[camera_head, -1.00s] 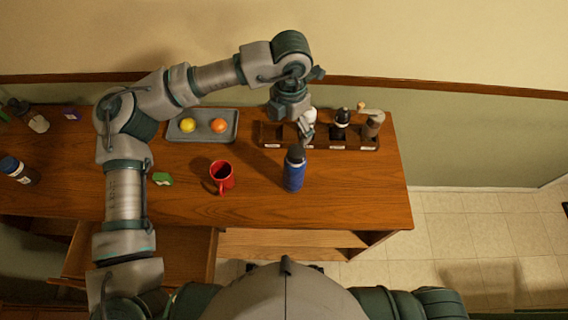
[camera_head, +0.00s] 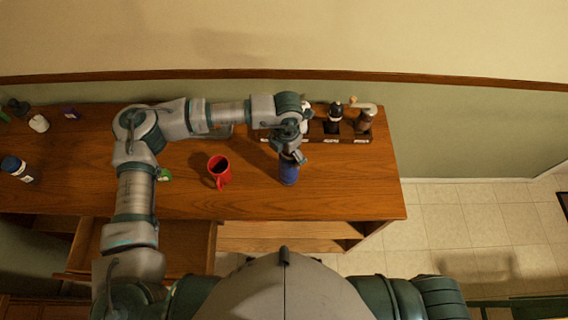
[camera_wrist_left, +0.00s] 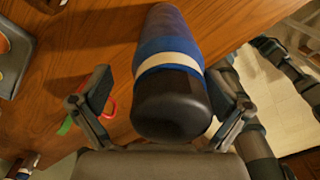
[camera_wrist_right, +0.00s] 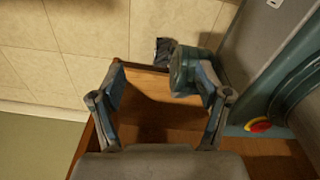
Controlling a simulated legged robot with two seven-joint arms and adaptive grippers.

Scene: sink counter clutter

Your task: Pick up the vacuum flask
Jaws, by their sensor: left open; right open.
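The vacuum flask (camera_head: 289,176) is blue and stands on the wooden counter, right of the red mug. My left gripper (camera_head: 292,156) is over its top, which it hides in the head view. In the left wrist view the flask (camera_wrist_left: 168,50) shows a blue body, a pale band and a dark cap, between the open fingers of my left gripper (camera_wrist_left: 160,105). A gap shows at the left finger; the right finger is close to the flask, and I cannot tell whether it touches. My right gripper (camera_wrist_right: 160,95) is open and empty, away from the flask, above a wooden surface and tiled floor.
A red mug (camera_head: 219,170) stands left of the flask. A wooden rack (camera_head: 352,138) with bottles is behind it, and a grey tray (camera_wrist_left: 14,60) shows in the left wrist view. A dark bottle (camera_head: 18,169) is far left. The counter right of the flask is clear.

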